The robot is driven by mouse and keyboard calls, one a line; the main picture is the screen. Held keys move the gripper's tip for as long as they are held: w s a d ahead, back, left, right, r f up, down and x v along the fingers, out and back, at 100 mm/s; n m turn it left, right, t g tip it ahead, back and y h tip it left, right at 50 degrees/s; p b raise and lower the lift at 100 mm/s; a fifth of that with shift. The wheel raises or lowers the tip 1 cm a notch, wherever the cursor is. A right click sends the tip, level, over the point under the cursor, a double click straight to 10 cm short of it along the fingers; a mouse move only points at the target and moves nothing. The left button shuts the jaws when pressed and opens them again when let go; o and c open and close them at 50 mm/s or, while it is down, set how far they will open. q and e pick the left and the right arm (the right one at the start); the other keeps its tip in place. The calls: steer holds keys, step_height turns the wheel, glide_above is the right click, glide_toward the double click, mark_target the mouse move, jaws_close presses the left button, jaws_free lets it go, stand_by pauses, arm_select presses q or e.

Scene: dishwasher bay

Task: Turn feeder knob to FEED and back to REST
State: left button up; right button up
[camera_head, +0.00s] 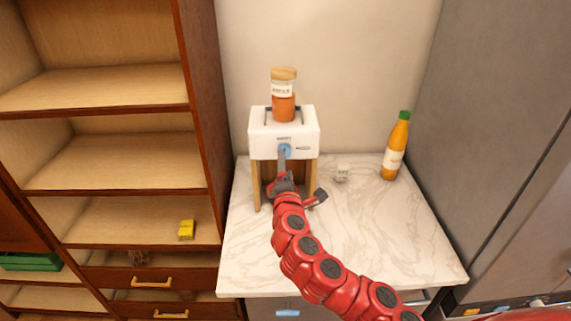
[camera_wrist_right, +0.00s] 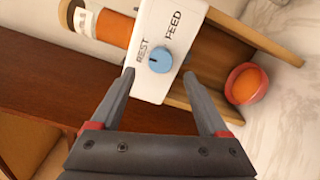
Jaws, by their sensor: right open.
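The feeder (camera_head: 262,140) is a white box on wooden legs on the marble counter. Its round blue knob (camera_head: 286,149) is on the front face and also shows in the right wrist view (camera_wrist_right: 160,60), beside the printed words REST and FEED. In the head view the right gripper (camera_head: 284,165) partly covers the knob. My left gripper is not in view.
A jar (camera_head: 284,108) with orange contents stands on the feeder. A reddish bowl (camera_wrist_right: 234,76) holding something orange is under it. An orange bottle (camera_head: 396,150) and a small pale object (camera_head: 342,172) stand to the right. The counter's front right (camera_head: 400,240) is clear.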

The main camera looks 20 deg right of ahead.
steer(key=p+v, duration=0.3)
steer(key=v, duration=0.8)
steer(key=shift+s+p, duration=0.3)
steer(key=shift+p, duration=0.1)
steer(key=shift+a, duration=0.1)
